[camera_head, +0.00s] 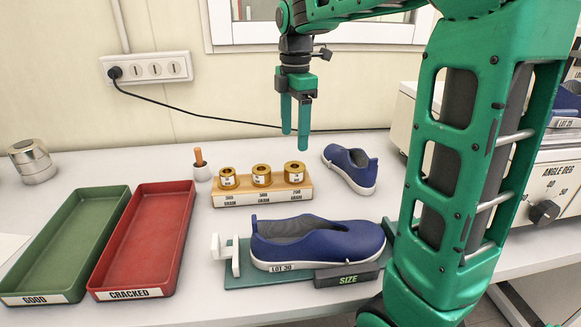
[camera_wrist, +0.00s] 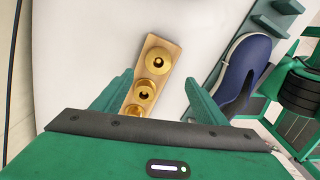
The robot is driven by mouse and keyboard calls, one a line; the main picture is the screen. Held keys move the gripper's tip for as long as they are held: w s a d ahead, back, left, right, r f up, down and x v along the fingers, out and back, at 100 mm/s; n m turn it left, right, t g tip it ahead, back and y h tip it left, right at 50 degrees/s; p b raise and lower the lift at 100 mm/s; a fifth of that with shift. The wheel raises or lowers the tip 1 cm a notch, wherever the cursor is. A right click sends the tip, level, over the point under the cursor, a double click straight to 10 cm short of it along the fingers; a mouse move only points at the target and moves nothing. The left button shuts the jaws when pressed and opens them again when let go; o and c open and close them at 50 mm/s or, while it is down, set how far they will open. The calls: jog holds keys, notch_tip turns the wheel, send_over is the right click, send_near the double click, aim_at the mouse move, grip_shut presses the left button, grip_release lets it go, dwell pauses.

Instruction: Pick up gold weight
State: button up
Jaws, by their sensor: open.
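My gripper (camera_head: 295,131) points down with open, empty fingers, above the table near the right-hand weight. In the wrist view, one gold weight (camera_wrist: 158,61) is at the far end of the block and another (camera_wrist: 146,90) sits nearer, between and beyond my fingers (camera_wrist: 160,95). A third is partly hidden by my gripper body.
A blue shoe (camera_head: 318,242) lies on the green size gauge (camera_head: 238,275) in front of the block. Another blue shoe (camera_head: 350,168) is right of it. A green tray (camera_head: 64,240) and a red tray (camera_head: 142,240) stand left. A small holder (camera_head: 201,172) is beside the block.

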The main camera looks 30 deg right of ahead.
send_over(295, 164)
jog(key=a, duration=0.1)
jog(key=f, duration=0.5)
jog(key=shift+s+f, duration=0.15)
jog(key=shift+s, duration=0.1)
jog(key=shift+s+d+f, duration=0.1)
jog(key=shift+f, duration=1.3)
jog(key=shift+s+d+f, duration=0.1)
jog(key=shift+f, duration=1.25)
jog(key=shift+r, duration=0.1)
grip_shut()
